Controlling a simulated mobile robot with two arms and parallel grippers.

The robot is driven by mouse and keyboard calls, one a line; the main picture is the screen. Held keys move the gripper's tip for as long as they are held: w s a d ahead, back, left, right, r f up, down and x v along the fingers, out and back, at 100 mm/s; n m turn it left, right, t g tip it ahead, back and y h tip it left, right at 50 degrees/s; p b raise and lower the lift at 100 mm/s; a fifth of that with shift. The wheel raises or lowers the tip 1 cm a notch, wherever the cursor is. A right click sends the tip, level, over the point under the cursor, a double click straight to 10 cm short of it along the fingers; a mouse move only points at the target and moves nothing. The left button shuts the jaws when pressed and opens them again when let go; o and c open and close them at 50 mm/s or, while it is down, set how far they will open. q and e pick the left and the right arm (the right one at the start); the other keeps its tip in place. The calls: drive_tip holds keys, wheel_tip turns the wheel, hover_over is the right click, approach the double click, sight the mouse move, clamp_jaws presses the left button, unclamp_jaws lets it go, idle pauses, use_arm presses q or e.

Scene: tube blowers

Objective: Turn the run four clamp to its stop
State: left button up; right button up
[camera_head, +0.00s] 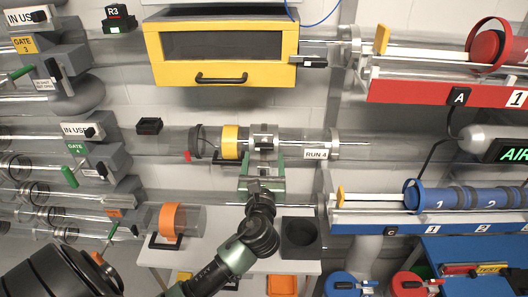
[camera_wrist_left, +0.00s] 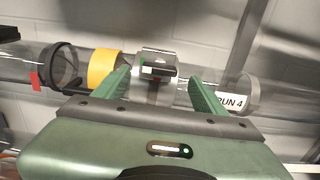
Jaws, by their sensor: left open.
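The run four clamp (camera_head: 263,141) is a silver-grey collar around the clear horizontal tube, left of the RUN 4 label (camera_head: 316,154). In the left wrist view the clamp (camera_wrist_left: 152,90) has a dark block with a small green mark on its front. My left gripper (camera_head: 262,168) is open just below the clamp in the head view. In the left wrist view its green fingers stand on either side of the clamp, apart from each other. I cannot tell whether either finger touches it. My right gripper is not in view.
On the tube, left of the clamp, are a yellow band (camera_head: 230,142), a black ring (camera_wrist_left: 60,66) and a red tag (camera_head: 187,156). A yellow drawer box (camera_head: 222,78) hangs above. A blue rack (camera_head: 430,222) is at right. A white table (camera_head: 215,254) with a dark box (camera_head: 300,236) is below.

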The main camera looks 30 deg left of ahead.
sight(264, 150)
use_arm(q)
drive_tip(key=shift+x, duration=1.85)
drive_tip(key=c, duration=1.4)
drive_tip(key=shift+o, duration=0.2)
